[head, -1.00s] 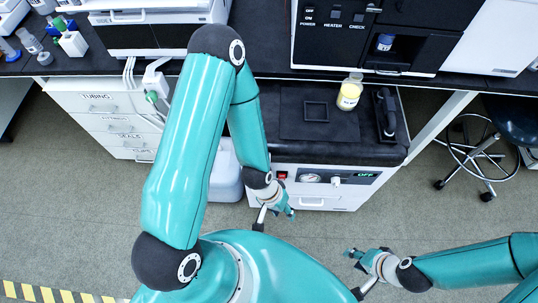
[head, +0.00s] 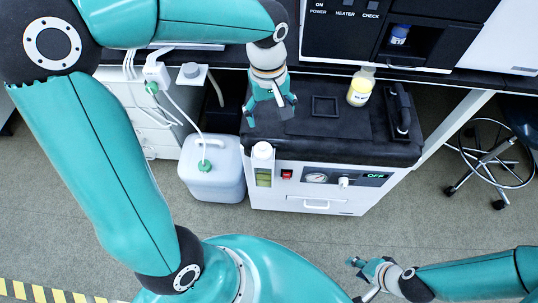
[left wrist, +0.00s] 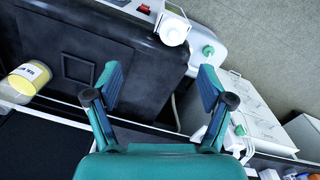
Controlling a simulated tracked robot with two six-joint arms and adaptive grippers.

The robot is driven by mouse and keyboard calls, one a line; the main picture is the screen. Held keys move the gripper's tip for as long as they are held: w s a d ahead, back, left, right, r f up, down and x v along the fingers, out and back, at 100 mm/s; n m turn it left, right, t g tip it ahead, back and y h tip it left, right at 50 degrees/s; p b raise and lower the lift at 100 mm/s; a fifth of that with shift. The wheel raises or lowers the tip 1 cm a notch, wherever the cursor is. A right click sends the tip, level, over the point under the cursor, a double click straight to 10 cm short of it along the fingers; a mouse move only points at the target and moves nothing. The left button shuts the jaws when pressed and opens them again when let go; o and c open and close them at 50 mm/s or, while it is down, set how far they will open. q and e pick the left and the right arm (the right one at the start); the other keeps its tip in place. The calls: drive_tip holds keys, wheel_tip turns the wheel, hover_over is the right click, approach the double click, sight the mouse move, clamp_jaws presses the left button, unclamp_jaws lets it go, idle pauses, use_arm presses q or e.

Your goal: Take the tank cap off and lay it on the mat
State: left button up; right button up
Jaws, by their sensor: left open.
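A white screw-type cap (head: 262,150) sits on a small tank (head: 264,177) with a greenish level window, at the front left corner of the black-topped cabinet. The cap also shows in the left wrist view (left wrist: 173,30). The dark mat (head: 343,127) lies on the cabinet top, with a raised square outline on it. My left gripper (head: 270,109) is open and empty over the cabinet's left side, behind the cap. In the left wrist view its fingers (left wrist: 159,78) are spread, with the cap beyond them. My right gripper (head: 359,268) is low at front right, away from the cabinet; its opening is unclear.
A yellow-filled bottle (head: 360,90) stands at the back of the cabinet top, and a black handle (head: 402,108) runs along its right. A white jug (head: 221,172) with a green cap and tube stands on the floor at left. The bench instruments (head: 425,35) rise behind.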

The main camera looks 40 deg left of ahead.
use_arm(q)
drive_tip(key=a+r, duration=0.1)
drive_tip(key=r, duration=0.1)
drive_tip(key=n+b, duration=0.1)
drive_tip(key=b, duration=0.1)
hover_over(263, 145)
drive_tip(key=shift+y, duration=0.3)
wheel_tip(263, 145, down, 11)
drive_tip(key=shift+r, duration=0.2)
drive_tip(key=shift+f, duration=2.9)
drive_tip(key=c, duration=1)
